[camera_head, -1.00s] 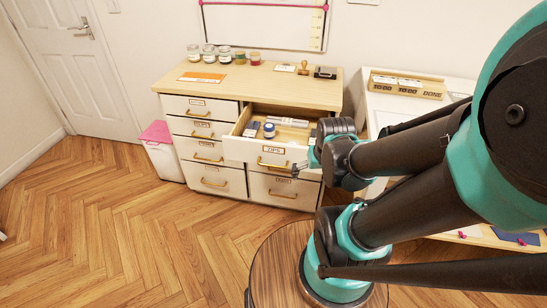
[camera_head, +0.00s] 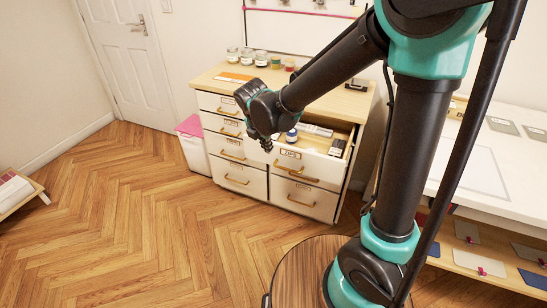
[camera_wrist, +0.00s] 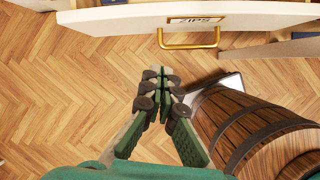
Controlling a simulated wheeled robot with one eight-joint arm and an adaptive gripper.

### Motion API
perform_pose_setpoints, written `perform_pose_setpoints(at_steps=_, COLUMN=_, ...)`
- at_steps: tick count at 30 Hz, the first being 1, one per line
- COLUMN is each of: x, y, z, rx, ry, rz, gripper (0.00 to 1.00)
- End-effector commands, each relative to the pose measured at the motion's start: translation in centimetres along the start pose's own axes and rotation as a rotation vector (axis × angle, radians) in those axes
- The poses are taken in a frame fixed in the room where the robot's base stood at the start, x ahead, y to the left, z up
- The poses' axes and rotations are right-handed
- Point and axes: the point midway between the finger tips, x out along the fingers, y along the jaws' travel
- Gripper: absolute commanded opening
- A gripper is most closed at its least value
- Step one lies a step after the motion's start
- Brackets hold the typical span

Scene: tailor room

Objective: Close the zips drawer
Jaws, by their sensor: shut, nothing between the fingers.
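The zips drawer (camera_head: 318,168) is pulled out of the wooden-topped cabinet, its inside showing from above. Its white front with the ZIPS label and brass handle (camera_wrist: 190,44) crosses the top of the wrist view. My gripper (camera_wrist: 160,74) is shut and empty, above the floor in front of that drawer. Its fingertips point toward the drawer front, a little left of the handle, with a gap between. In the head view my gripper (camera_head: 266,147) hangs near the left end of the drawer front, and my wrist hides part of the drawer and the cabinet.
The other drawers, such as the lower left one (camera_head: 238,178), look shut. A blue-lidded jar (camera_head: 292,135) and boxes lie inside the open drawer. Jars (camera_head: 247,57) line the cabinet top. A pink-topped bin (camera_head: 192,145) stands left; a white table (camera_head: 480,170) stands right.

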Motion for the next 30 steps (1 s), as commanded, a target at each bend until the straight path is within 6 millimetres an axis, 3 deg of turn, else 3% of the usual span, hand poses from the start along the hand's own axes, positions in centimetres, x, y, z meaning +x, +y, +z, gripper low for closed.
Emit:
perform_pose_setpoints(at_steps=1, x=-0.1, y=1.3, z=-0.9, rx=-0.086, ry=-0.006, rz=0.001, gripper=0.00)
perform_pose_setpoints(at_steps=4, x=-0.2, y=2.7, z=-1.8, rx=-0.208, ry=-0.016, rz=0.000, gripper=0.00)
perform_pose_setpoints(at_steps=11, x=0.8, y=3.3, z=-2.1, rx=-0.264, ry=-0.021, rz=-0.003, gripper=0.00)
perform_pose_setpoints(at_steps=28, x=9.9, y=3.2, z=-1.9, rx=-0.259, ry=-0.020, rz=-0.003, gripper=0.00)
perform_pose_setpoints(at_steps=30, x=10.2, y=3.5, z=-0.7, rx=-0.256, ry=-0.021, rz=-0.003, gripper=0.00)
